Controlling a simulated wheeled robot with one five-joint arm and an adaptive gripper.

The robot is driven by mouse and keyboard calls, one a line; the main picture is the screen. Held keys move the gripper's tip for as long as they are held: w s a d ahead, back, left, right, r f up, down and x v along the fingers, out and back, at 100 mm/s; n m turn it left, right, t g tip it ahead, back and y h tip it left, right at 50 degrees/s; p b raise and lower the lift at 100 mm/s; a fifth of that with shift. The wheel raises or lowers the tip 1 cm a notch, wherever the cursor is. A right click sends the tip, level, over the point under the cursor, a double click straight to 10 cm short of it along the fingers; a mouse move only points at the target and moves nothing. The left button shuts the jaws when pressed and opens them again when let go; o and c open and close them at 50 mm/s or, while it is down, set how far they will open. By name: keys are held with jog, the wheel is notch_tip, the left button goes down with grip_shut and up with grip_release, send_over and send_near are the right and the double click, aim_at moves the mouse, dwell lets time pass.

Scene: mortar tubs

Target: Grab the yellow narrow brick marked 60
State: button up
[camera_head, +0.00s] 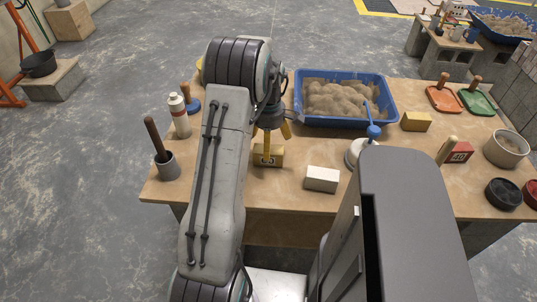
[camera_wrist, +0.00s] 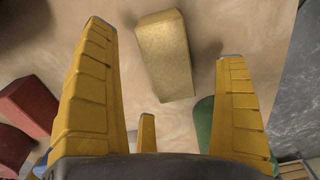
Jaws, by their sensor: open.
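A yellow brick (camera_head: 268,156) with a dark mark, too small to read surely, stands near the table's front edge in the head view. My gripper (camera_head: 271,132) is above and just behind it, fingers pointing down. In the wrist view my gripper (camera_wrist: 165,95) is open and empty. A yellow block (camera_wrist: 165,55) lies on the table between and beyond its fingers, apart from them; no mark shows on its visible face. I cannot tell whether it is the marked brick.
A blue mortar tub (camera_head: 391,97) stands behind. A white brick (camera_head: 322,179) and white-lidded container (camera_head: 358,150) are to the right, with a red brick (camera_head: 459,152) farther right. A bottle (camera_head: 179,117) and grey cup (camera_head: 168,166) stand left. My arm hides part of the table.

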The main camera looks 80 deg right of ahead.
jog(key=shift+f, duration=1.35)
jog(key=c, duration=1.4)
